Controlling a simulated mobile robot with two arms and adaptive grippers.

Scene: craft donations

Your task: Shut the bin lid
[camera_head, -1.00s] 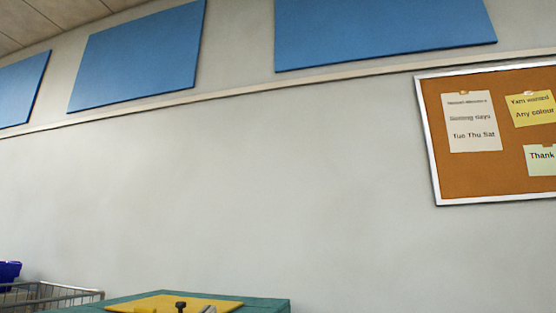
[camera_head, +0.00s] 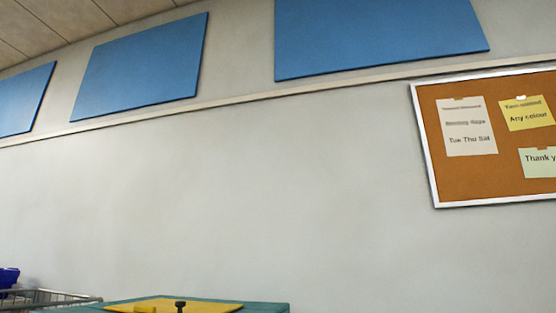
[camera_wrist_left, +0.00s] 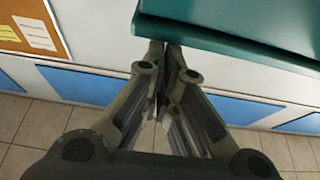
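A teal, flat-topped thing (camera_head: 268,307) shows at the bottom edge of the head view, with a yellow panel (camera_head: 215,304) on it and a small black knob (camera_head: 180,305) in front. It may be the bin or its lid; most of it is cut off, so I cannot tell how the lid stands. In the left wrist view a teal slab edge (camera_wrist_left: 235,38) crosses the top right. My left gripper (camera_wrist_left: 165,46) has its fingertips together just by that edge; I cannot tell if they touch it. My right gripper is not in view.
A wire cart or basket (camera_head: 48,296) with a blue thing (camera_head: 8,277) stands at the lower left. A cork board (camera_head: 490,175) with notes and blue panels (camera_head: 140,62) are on the pale wall. The wall in the middle is bare.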

